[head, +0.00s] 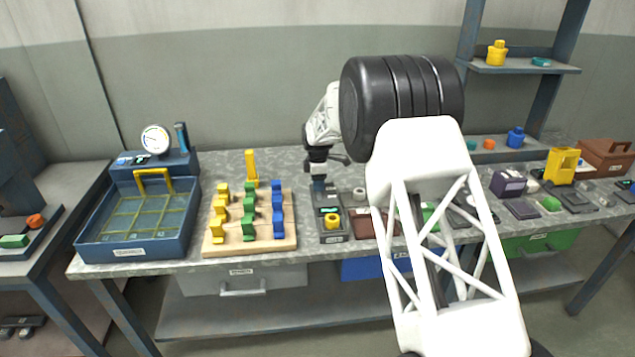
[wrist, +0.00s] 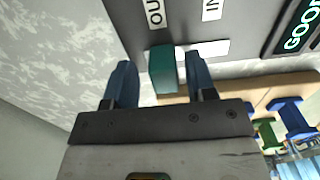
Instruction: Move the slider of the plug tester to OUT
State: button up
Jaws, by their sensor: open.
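The plug tester (wrist: 128,20) shows in the wrist view as a dark grey panel with white OUT and IN labels. Its slider (wrist: 163,70) is a teal block in a pale slot. It stands on the OUT side, with bare slot showing to its right under IN. My gripper (wrist: 160,80) is open, with one blue finger on each side of the slider. The right finger looks close to it and a gap shows at the left; contact cannot be told. In the head view my gripper (head: 319,182) is low over the bench, and the slider cannot be made out.
A lit display reading GOOD (wrist: 301,30) is right of the labels. A wooden board (head: 250,244) with yellow, green and blue pieces stands left of my gripper. A blue basin (head: 135,244) with a gauge (head: 155,139) is farther left. Small devices crowd the bench to the right.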

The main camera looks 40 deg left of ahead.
jog(key=shift+r, duration=3.9)
jog(key=shift+d, duration=0.1)
